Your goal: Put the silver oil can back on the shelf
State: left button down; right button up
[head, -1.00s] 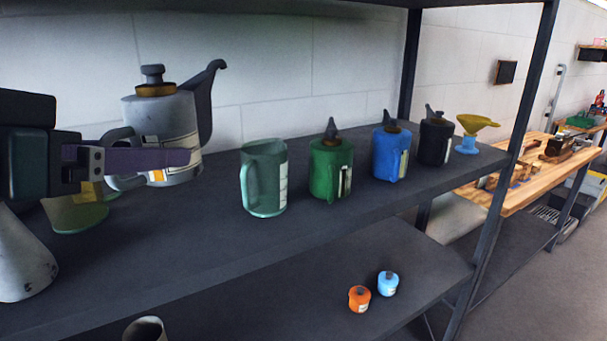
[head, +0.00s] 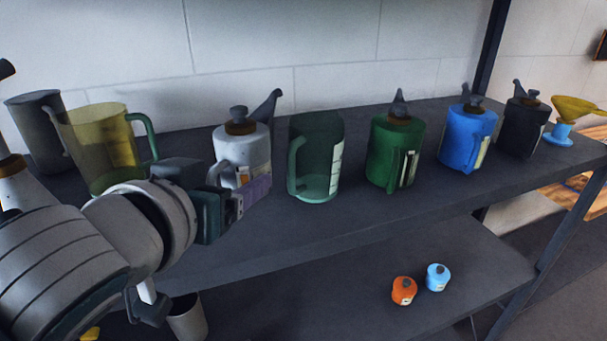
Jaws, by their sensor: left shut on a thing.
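The silver oil can (head: 229,147) has a dark knob lid with a brown collar and a dark spout pointing to the back right. In the head view it is upright at the shelf (head: 330,225), between the yellow-green jug and the dark green jug. Its base is partly hidden by my gripper, so I cannot tell whether it touches the shelf. My left gripper (head: 245,198) is shut on the can's handle, at the can's front left. My right gripper is not in view.
A yellow-green jug (head: 98,150) and a dark grey container (head: 36,130) stand left. Right are a dark green jug (head: 325,150), green can (head: 395,150), blue can (head: 467,138), black can (head: 522,125) and yellow funnel (head: 575,108). Orange (head: 403,290) and light blue (head: 437,277) pots sit below.

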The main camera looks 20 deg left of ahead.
pick_arm(q)
notch_tip(320, 180, down, 5)
jog(key=shift+f+b, duration=0.1)
jog(key=shift+b, duration=0.5)
grip_release()
jog(key=s+m+g+h+p, duration=0.1)
jog(key=s+g+p, duration=0.3)
jog(key=s+g, duration=0.6)
jog(key=s+r+m, duration=0.1)
jog(key=s, duration=1.2)
jog(key=shift+s+d+m+g, duration=0.3)
jog(key=shift+s+d+m, duration=0.05)
jog(key=shift+d+m, duration=0.05)
